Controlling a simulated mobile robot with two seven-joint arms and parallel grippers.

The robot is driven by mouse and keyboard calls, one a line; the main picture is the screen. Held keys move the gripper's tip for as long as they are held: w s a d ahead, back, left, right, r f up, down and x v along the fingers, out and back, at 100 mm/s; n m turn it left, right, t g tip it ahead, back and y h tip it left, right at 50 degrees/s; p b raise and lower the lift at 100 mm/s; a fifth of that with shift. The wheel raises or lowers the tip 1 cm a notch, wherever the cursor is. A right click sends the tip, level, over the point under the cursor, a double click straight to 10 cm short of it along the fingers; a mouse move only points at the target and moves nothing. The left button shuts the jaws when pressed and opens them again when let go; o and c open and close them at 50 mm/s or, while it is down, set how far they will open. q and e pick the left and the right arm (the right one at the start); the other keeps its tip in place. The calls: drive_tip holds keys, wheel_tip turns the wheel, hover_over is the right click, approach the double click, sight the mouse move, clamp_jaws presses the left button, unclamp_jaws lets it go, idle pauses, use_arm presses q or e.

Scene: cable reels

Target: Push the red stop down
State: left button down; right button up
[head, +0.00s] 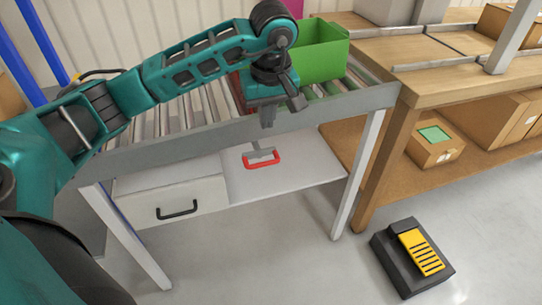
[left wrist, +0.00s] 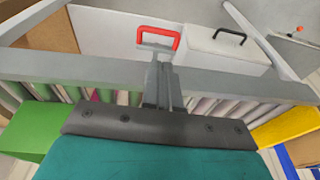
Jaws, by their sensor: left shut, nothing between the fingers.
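The red stop (head: 262,160) shows as a red loop handle on a grey stem below the conveyor's front rail (head: 205,139). It also shows in the left wrist view (left wrist: 158,37), just beyond the fingertips. My left gripper (head: 267,121) is shut and empty, pointing down at the front rail, above the red handle in the head view. Its closed fingers (left wrist: 163,86) point toward the handle in the left wrist view. I cannot tell whether they touch the stem. My right gripper is not in view.
A green bin (head: 320,58) stands on the rollers beside my gripper. A red surface (head: 236,88) is partly hidden behind my wrist. A drawer (head: 172,204) is below left. A wooden bench (head: 440,88) with boxes stands right. A yellow pedal (head: 418,251) is on the floor.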

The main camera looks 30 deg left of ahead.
sight(264, 163)
use_arm(q)
drive_tip(key=b+x, duration=0.2)
drive_tip(key=x, duration=1.2)
drive_tip(key=shift+s+d, duration=0.1)
drive_tip(key=shift+d, duration=0.05)
